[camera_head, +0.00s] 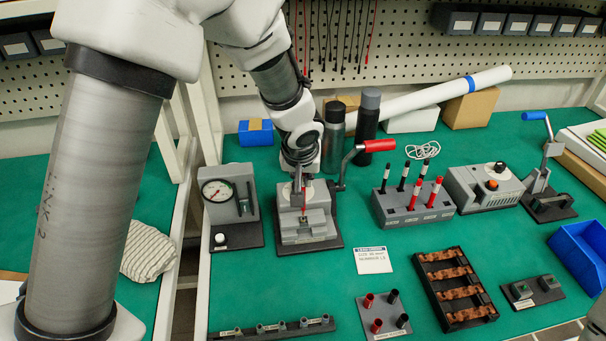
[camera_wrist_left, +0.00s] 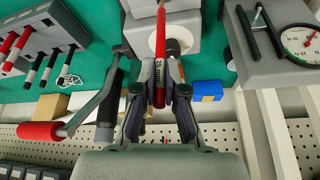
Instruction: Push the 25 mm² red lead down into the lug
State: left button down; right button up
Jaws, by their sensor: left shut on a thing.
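My left gripper (camera_head: 300,172) is above the grey crimping press (camera_head: 308,232) and points down. It is shut on the red lead (camera_head: 304,198), which stands roughly upright below the fingers, over the press's die area. In the left wrist view the red lead (camera_wrist_left: 161,35) runs between the two fingers (camera_wrist_left: 159,92), with dark print on its side. The lug is too small and too hidden to make out, so I cannot tell how deep the lead's end sits. My right gripper is not in view.
The press's red-handled lever (camera_head: 376,146) sticks out to the right. A gauge tester (camera_head: 230,205) stands close on the left. A rack of red and black leads (camera_head: 410,206) stands to the right. A card (camera_head: 373,260) and a busbar tray (camera_head: 455,288) lie in front.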

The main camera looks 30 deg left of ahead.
pick_arm(q)
jog(key=shift+a, duration=0.1)
dwell(0.3)
jog(key=shift+f+b, duration=0.35)
jog(key=shift+b, duration=0.15)
dwell(0.5)
jog(key=shift+f, duration=0.1)
jog(key=shift+f+b, duration=0.5)
jog(key=shift+b, duration=0.35)
jog(key=shift+f, duration=0.15)
